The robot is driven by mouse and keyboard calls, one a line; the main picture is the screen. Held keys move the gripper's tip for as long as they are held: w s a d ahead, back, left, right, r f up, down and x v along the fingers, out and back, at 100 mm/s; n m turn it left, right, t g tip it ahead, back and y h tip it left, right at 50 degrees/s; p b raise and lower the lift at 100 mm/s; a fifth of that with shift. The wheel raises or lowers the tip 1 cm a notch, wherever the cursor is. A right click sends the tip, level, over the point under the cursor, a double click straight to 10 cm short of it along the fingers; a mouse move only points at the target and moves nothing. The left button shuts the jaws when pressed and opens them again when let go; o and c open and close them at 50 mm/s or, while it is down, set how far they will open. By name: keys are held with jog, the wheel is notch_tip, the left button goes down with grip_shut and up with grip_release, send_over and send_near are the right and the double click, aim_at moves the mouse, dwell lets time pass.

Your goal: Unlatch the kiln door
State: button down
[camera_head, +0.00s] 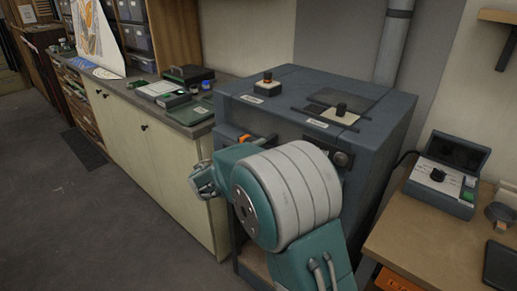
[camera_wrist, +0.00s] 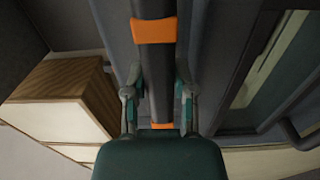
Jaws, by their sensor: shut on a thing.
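The kiln (camera_head: 232,106) is a blue-grey cabinet in the middle of the head view. My arm hides much of its front. A dark latch bar with orange bands (camera_wrist: 153,31) runs up the middle of the wrist view. My gripper (camera_wrist: 158,88) has one finger on each side of this bar and is shut on it between the bands. An orange piece (camera_head: 244,138) shows at the kiln's upper front in the head view, just above my arm.
A pale counter (camera_head: 150,152) with trays and tools stands left of the kiln. A wooden table (camera_head: 436,245) with a grey control box (camera_head: 440,187) stands at the right. The kiln's top holds two knobbed pieces. The floor (camera_head: 60,220) at the left is open.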

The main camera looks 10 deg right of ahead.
jog(key=shift+f, duration=0.2)
jog(key=shift+c, duration=2.2)
grip_release()
jog(key=shift+r, duration=0.1)
jog(key=shift+s+a, duration=0.2)
jog(key=shift+a, duration=0.05)
jog(key=v, duration=1.1)
jog(key=shift+a, duration=0.15)
